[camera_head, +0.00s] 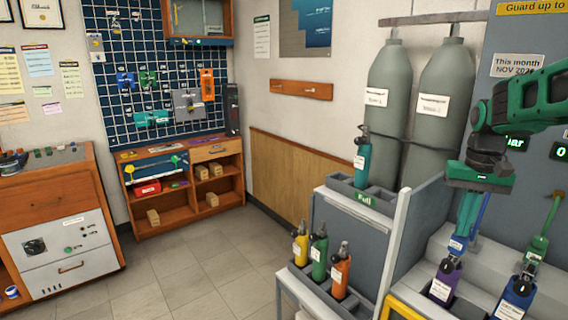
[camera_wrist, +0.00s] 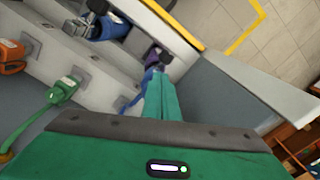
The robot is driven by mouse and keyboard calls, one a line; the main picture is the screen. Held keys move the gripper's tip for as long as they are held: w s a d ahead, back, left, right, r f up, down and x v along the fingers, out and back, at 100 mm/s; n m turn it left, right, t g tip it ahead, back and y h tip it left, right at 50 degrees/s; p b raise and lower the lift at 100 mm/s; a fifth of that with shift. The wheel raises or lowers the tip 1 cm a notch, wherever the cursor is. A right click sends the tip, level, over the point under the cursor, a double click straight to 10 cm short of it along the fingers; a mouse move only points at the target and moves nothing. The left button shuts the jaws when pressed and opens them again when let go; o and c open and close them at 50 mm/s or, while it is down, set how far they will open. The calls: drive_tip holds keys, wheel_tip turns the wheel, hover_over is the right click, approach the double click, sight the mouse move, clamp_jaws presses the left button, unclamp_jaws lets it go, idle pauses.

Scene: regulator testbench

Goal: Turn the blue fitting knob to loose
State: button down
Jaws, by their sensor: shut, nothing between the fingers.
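A blue fitting (camera_head: 457,244) with a small white label sits at the right in the head view, just above a purple bottle (camera_head: 444,283). In the wrist view a blue part (camera_wrist: 130,104) shows beside my fingers, partly hidden by them. Its knob and setting are too small or hidden to tell. My gripper (camera_head: 464,232) points down with its green fingers close together and empty, right at the blue fitting. Whether they touch it I cannot tell. The fingertips also show in the wrist view (camera_wrist: 157,72), close to the purple bottle (camera_wrist: 153,57).
A green fitting (camera_head: 539,243) and a blue bottle (camera_head: 514,293) stand to the right. An orange fitting (camera_wrist: 12,52) shows in the wrist view. A grey panel (camera_wrist: 235,88) rises beside my fingers. Yellow, green and orange bottles stand in a lower rack (camera_head: 312,288). The floor at left is clear.

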drive_tip(key=shift+s+d, duration=0.25)
drive_tip(key=shift+d, duration=0.4)
idle(0.3)
drive_tip(key=shift+s, duration=0.15)
wheel_tip(320, 180, up, 6)
drive_tip(key=shift+s, duration=0.25)
idle(0.7)
wheel_tip(320, 180, down, 6)
drive_tip(key=a, duration=0.2)
drive_tip(key=shift+w, duration=0.35)
idle(0.5)
